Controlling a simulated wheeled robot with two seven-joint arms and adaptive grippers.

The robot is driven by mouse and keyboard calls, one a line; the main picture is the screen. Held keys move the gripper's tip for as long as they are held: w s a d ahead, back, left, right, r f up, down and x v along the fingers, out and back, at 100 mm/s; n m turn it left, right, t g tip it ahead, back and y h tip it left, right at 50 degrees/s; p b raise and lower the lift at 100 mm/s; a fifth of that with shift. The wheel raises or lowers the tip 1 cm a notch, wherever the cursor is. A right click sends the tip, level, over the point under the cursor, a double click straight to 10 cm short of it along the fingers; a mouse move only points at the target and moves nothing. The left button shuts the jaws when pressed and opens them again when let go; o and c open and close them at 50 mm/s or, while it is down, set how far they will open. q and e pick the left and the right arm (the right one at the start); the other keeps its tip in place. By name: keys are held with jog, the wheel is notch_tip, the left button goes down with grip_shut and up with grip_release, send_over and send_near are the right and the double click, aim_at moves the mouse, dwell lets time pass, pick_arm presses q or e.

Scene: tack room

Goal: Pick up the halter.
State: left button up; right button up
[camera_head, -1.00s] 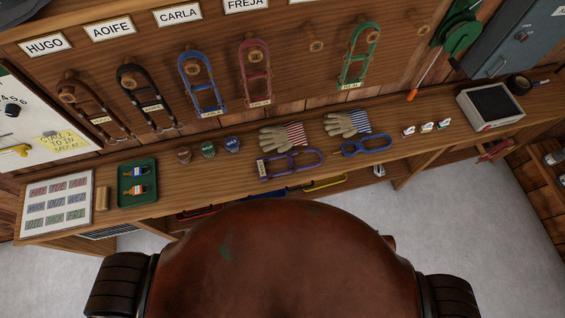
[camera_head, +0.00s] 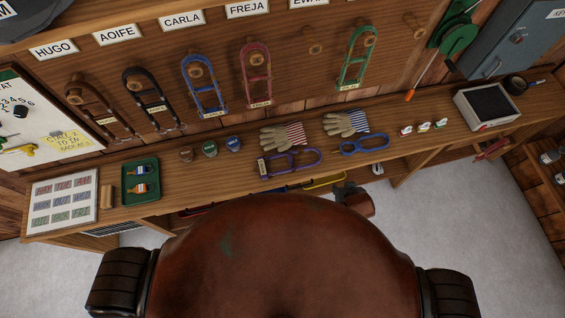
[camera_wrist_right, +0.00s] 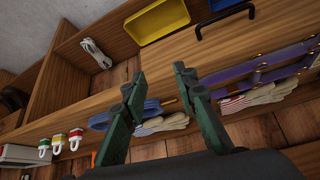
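A purple halter (camera_head: 290,162) lies flat on the wooden bench, below a pair of striped gloves; several other halters hang on the pegboard behind. The purple halter also shows at the right of the right wrist view (camera_wrist_right: 245,72). My right gripper (camera_head: 342,184) shows partly beyond my body at the bench's front edge, below and right of the purple halter. In the right wrist view its two green fingers (camera_wrist_right: 159,82) are apart with nothing between them, and the halter is off to their right. My left gripper is not in view.
A blue looped item (camera_head: 364,146) lies right of the halter. Gloves (camera_head: 283,135) lie behind it. A yellow bin (camera_wrist_right: 158,22) sits under the bench.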

aim_at(290, 159)
jog(key=w+a, duration=0.2)
jog(key=a, duration=0.3)
jog(key=w+a+n+t+y, duration=0.1)
jog(key=w+a, duration=0.2)
jog(key=a, duration=0.3)
jog(key=w+a+n+t+y, duration=0.1)
jog(key=w+a, duration=0.1)
jog(key=a, duration=0.4)
jog(key=shift+w+a+f, duration=0.1)
jog(key=shift+w+a, duration=0.05)
jog(key=shift+a, duration=0.1)
jog(key=x, duration=0.4)
jog(key=a+x, duration=0.1)
jog(key=x, duration=0.2)
jog(key=shift+w+r, duration=0.2)
jog(key=shift+r, duration=0.1)
jog(key=shift+w+f+b, duration=0.25)
jog(key=shift+f+b, duration=0.05)
jog(key=shift+c, duration=0.7)
grip_shut()
jog(key=shift+r, duration=0.1)
